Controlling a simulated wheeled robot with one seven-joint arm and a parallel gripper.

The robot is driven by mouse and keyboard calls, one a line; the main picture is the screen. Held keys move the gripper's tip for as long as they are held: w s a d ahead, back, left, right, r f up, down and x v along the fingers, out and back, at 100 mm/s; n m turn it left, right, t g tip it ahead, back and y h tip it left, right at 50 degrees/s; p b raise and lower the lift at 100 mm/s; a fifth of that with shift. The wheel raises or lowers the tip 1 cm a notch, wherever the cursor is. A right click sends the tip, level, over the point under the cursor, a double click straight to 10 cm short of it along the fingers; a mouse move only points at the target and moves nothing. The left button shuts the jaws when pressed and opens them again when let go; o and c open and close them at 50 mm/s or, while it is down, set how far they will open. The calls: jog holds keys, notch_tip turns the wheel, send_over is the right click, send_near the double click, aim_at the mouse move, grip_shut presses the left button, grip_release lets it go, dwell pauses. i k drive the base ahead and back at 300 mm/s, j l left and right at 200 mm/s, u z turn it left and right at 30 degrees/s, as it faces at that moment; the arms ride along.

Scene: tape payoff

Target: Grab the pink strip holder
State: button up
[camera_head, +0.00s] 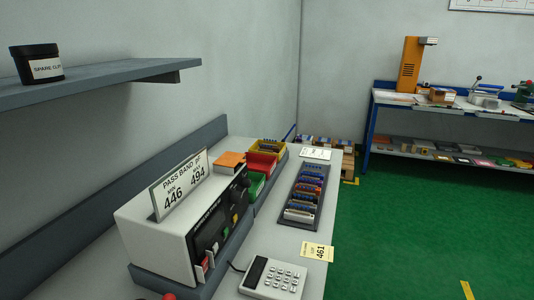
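No clearly pink strip holder can be picked out. A dark tray (291,216) on the bench holds a row of small strip-like parts in blue, reddish, tan and white. One reddish part (309,188) lies near the row's middle; it is too small to tell whether it is a pink strip holder. My gripper is not in view.
A white meter box (150,232) with a sign stands left of the tray, with yellow (283,150), red (262,161) and green (256,185) bins behind. A keypad (274,279) and a yellow tag (318,251) lie in front. A shelf (100,84) overhangs at left. Green floor is clear at right.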

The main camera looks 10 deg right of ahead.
aim_at(259, 149)
jog(key=i+l, duration=0.3)
jog(key=i+l+u, duration=0.1)
jog(key=i+l, duration=0.2)
jog(key=l, duration=0.2)
jog(key=i+l, duration=0.6)
jog(key=l, duration=0.2)
jog(key=i+l+u, duration=0.1)
jog(key=i+l, duration=0.45)
jog(key=l, duration=0.3)
jog(key=i+l, duration=0.2)
jog(key=i, duration=0.25)
jog(key=i+l+u, duration=0.1)
jog(key=i, duration=0.35)
jog(key=l, duration=0.1)
